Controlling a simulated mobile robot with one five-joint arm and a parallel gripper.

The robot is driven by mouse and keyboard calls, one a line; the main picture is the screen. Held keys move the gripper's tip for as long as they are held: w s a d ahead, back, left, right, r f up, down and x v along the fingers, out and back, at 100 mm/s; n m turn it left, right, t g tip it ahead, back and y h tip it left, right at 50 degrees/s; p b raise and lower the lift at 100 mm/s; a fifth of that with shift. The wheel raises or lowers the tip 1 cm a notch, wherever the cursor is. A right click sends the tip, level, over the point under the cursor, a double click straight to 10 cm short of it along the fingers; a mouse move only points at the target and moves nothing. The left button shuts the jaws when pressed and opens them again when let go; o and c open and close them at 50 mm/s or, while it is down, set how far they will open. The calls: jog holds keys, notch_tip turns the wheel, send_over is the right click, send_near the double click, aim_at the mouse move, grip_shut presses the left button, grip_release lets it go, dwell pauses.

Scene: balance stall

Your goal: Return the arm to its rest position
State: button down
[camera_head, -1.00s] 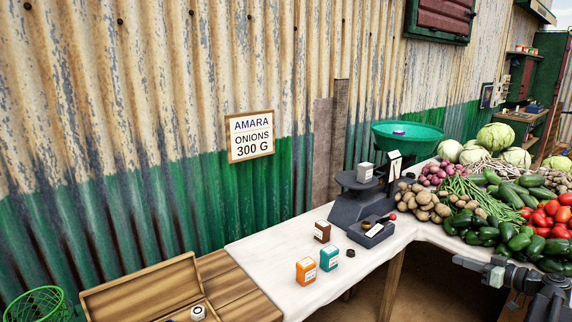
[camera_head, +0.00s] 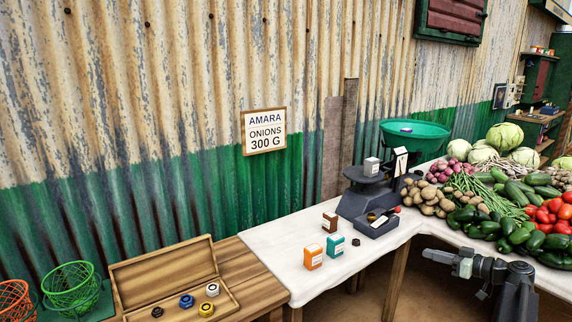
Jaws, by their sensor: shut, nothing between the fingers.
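My gripper (camera_head: 431,257) is at the lower right, at the left end of my folded dark grey arm (camera_head: 497,272). It points left, is shut and holds nothing. It appears in front of the vegetable table's front edge, apart from the goods. The balance (camera_head: 360,197) stands on the white-topped counter (camera_head: 274,249), with a green pan (camera_head: 418,133) and a pale block (camera_head: 371,167) on its platform.
Orange (camera_head: 313,257), teal (camera_head: 335,245) and brown (camera_head: 329,222) boxes stand on the counter. An open wooden case (camera_head: 165,266) holds several weights. Wire baskets (camera_head: 73,286) are at lower left. Vegetables crowd the right. Dark floor (camera_head: 420,283) shows beneath the arm.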

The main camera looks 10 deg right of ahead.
jog(key=w+a+f+n+g+y, duration=0.1)
jog(key=a+f+n+g, duration=0.15)
jog(key=a, duration=0.95)
jog(key=w+a+f+n+g, duration=0.1)
jog(key=w+a+f+g, duration=0.15)
jog(key=a, duration=0.95)
jog(key=w+a+f+n+g+y, duration=0.1)
jog(key=a+f+g, duration=0.2)
jog(key=a, duration=0.8)
jog(key=s+a+f+m+g+h, duration=0.35)
jog(key=s+a+f+h, duration=0.45)
jog(key=s+a, duration=0.4)
jog(key=s+d+f+m+g+h, duration=0.1)
jog(key=s+d+f+m+h, duration=0.2)
jog(key=d+m, duration=0.45)
notch_tip(320, 180, up, 20)
jog(key=n+p, duration=0.1)
jog(key=p, duration=1.8)
jog(key=shift+s+d, duration=0.2)
